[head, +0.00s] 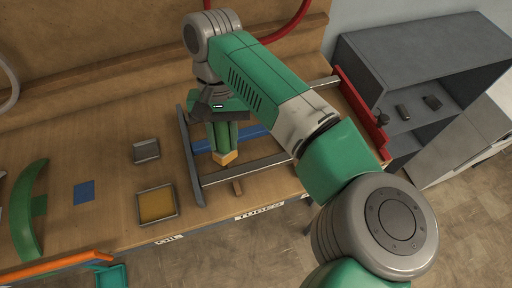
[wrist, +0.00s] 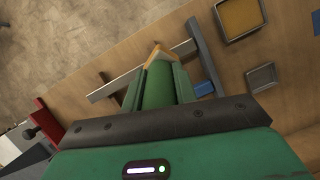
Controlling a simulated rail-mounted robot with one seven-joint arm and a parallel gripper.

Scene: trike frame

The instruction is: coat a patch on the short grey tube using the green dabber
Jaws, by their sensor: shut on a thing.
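My gripper (head: 222,136) points down over the frame on the bench, shut on the green dabber (wrist: 158,88). The dabber's yellow-orange tip (head: 225,158) sticks out below the fingers. A light grey tube (head: 258,167) crosses the near part of the frame, beside the tip. In the wrist view the tip (wrist: 158,53) overlaps this grey tube (wrist: 118,85); I cannot tell whether they touch. A longer dark grey tube (head: 189,160) runs along the left side. No coated patch can be made out; the dabber hides part of the tube.
A blue tube (head: 255,133) and a red bar (head: 362,112) belong to the frame. A tray with a yellow pad (head: 157,205) stands front left, a small grey tray (head: 146,150) behind it. A green curved part (head: 28,215) lies far left. Grey shelving (head: 420,60) stands right.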

